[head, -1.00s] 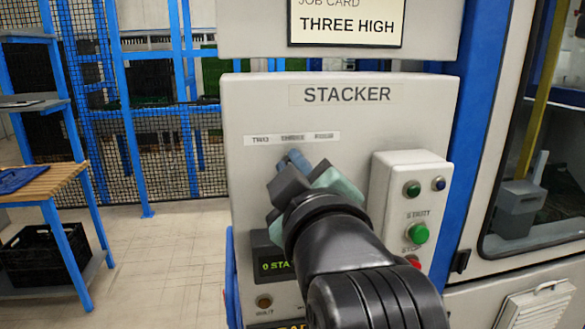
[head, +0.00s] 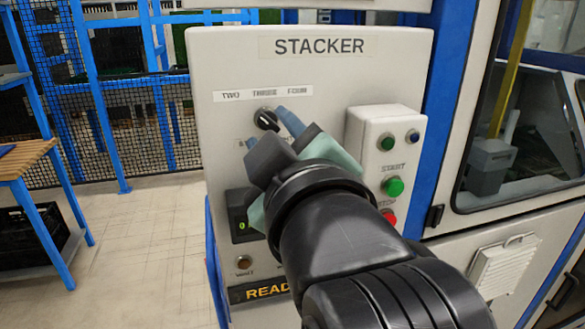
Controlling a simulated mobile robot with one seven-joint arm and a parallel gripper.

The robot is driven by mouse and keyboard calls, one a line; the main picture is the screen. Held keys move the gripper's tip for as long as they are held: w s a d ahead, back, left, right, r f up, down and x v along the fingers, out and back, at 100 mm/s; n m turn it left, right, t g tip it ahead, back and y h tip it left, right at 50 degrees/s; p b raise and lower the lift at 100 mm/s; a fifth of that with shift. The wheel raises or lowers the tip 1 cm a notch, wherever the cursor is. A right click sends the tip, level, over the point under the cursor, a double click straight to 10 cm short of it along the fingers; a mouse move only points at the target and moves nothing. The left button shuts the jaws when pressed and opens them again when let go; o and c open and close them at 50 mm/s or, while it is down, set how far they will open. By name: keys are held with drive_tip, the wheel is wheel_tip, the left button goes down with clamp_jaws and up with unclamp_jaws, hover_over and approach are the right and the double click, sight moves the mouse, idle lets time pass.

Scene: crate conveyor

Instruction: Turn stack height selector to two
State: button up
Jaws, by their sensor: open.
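The stack height selector (head: 266,119) is a small black rotary knob with a pale mark on the grey STACKER panel (head: 212,70). It sits under a label strip (head: 262,92) reading TWO, THREE and FOUR. I cannot tell for sure which position it points to. One fingertip is right of the knob and the other is below left. The knob appears clear of the fingers, and nothing is held. My gripper and arm hide the middle of the panel.
A raised box (head: 377,125) at the right of the panel carries a green START button (head: 393,187) and a red STOP button (head: 389,217). A small display (head: 240,222) is partly hidden by my gripper. A wooden-topped bench (head: 20,160) stands left, with open floor between.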

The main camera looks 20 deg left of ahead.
drive_tip(key=b+v, duration=0.6)
drive_tip(key=v, duration=0.2)
drive_tip(key=shift+s+d, duration=0.1)
idle(0.4)
